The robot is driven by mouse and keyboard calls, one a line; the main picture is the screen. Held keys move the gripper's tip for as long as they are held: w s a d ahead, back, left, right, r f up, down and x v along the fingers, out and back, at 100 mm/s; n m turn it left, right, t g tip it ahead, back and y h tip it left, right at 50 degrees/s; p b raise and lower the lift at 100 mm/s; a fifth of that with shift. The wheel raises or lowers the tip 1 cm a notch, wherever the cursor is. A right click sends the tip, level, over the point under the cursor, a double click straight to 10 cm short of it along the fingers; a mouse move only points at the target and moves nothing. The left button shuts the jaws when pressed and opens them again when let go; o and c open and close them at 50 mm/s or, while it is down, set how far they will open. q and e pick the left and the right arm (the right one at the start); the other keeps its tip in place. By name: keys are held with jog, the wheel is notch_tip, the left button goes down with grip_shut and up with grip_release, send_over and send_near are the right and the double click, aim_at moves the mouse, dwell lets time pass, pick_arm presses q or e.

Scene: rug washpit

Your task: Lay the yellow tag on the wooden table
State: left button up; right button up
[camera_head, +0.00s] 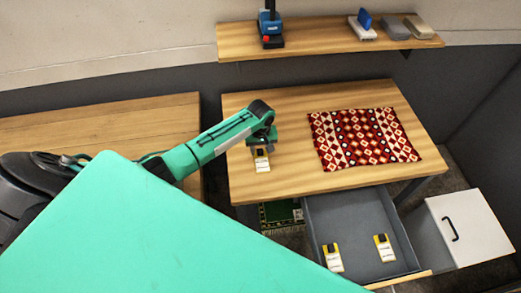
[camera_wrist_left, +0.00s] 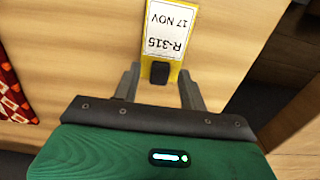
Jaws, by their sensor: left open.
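A yellow tag (camera_head: 262,164) with a white label and a black clip is at the left part of the wooden table (camera_head: 285,108), and looks flat on its top. In the left wrist view the tag (camera_wrist_left: 168,30) reads "R-315" and "17 NOV". My left gripper (camera_head: 260,147) is just above the tag's clip end. Its open fingers (camera_wrist_left: 160,80) stand on either side of the black clip, with gaps showing. Two similar yellow tags, one left (camera_head: 332,257) and one right (camera_head: 384,248), lie in the open grey drawer (camera_head: 350,215). My right gripper is not in view.
A red patterned rug (camera_head: 363,138) covers the table's right part. A wall shelf (camera_head: 325,36) with a blue tool (camera_head: 270,28) and several blocks is behind. A white cabinet (camera_head: 468,228) stands right. A wooden bench (camera_head: 100,130) is left. Bare tabletop lies between tag and rug.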

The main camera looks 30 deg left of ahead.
aim_at(261, 152)
pick_arm(q)
notch_tip(261, 152, up, 11)
jog(key=b, duration=0.1)
jog(key=shift+r, duration=0.15)
dwell(0.5)
